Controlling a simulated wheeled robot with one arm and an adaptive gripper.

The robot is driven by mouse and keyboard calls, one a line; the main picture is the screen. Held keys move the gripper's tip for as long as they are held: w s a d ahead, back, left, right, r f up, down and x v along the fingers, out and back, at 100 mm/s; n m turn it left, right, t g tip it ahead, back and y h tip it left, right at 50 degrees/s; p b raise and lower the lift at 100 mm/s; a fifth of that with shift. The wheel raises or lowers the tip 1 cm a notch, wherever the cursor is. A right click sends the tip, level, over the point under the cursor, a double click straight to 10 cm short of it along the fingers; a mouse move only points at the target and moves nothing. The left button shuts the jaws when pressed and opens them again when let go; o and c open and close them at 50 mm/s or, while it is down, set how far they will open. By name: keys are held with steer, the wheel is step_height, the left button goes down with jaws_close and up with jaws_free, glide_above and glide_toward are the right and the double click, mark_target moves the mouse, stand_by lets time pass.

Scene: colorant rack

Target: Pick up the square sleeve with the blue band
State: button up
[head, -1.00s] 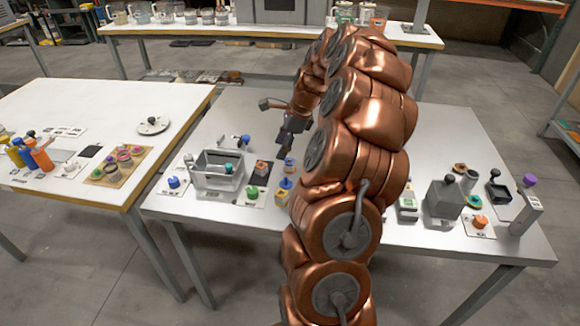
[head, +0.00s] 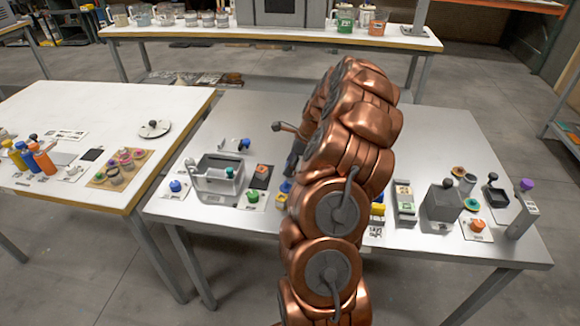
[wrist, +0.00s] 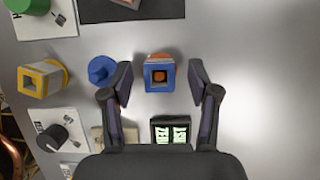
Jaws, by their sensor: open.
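In the wrist view, the square sleeve with the blue band (wrist: 149,78) stands on the metal table, with a square opening and orange showing inside and at its far edge. My gripper (wrist: 160,70) is open, with one finger to the left and one to the right of the sleeve. Gaps show on both sides, so the fingers look apart from it. How high they are above the table I cannot tell. In the head view, my arm hides this sleeve and most of the gripper.
A blue round piece (wrist: 102,70) lies close outside the left finger. A dark block with two green labels (wrist: 171,131) is nearer the palm. The table to the right is bare. A metal bin (head: 216,180) stands left in the head view.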

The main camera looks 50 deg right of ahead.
steer(key=shift+w+a+f, duration=0.1)
steer(key=shift+w+f, duration=0.05)
steer(key=shift+f, duration=0.2)
steer(key=shift+c, duration=0.4)
steer(key=c, duration=0.9)
steer(key=shift+o, duration=0.2)
steer(key=shift+r, duration=0.1)
